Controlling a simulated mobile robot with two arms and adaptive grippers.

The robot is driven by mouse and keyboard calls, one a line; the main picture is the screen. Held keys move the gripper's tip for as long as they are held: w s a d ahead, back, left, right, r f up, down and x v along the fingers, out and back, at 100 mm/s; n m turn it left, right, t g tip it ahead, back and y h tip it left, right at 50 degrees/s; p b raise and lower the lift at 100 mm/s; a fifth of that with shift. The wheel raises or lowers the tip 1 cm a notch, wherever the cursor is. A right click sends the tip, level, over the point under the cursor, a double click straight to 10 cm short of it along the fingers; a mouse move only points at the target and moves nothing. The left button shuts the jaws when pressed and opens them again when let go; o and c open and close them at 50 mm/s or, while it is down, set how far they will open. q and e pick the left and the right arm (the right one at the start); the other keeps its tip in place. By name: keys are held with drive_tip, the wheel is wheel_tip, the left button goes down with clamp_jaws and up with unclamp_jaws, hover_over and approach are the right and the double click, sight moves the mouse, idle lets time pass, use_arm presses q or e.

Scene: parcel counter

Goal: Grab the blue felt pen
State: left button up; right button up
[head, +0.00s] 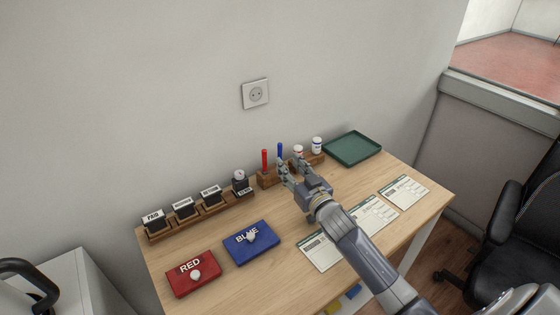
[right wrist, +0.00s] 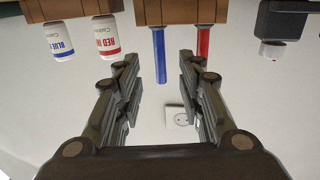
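The blue felt pen (head: 280,150) stands upright in a wooden holder (head: 266,181) at the back of the desk, next to the red felt pen (head: 264,160). My right gripper (head: 290,167) is open just in front of the blue pen. In the right wrist view, which is upside down, the blue pen (right wrist: 160,58) lies between the lines of the open fingers (right wrist: 160,85), with the red pen (right wrist: 203,42) beside it. I see no contact with the blue pen. My left gripper is not in view.
Ink bottles (head: 317,145) stand right of the pens, near a green tray (head: 353,148). Stamps (head: 183,208) stand in a rack at the left. A red pad (head: 193,273), a blue pad (head: 251,242) and paper forms (head: 403,191) lie on the desk.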

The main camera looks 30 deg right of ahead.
sight(281, 155)
drive_tip(key=shift+w, duration=3.5)
drive_tip(key=c, duration=0.8)
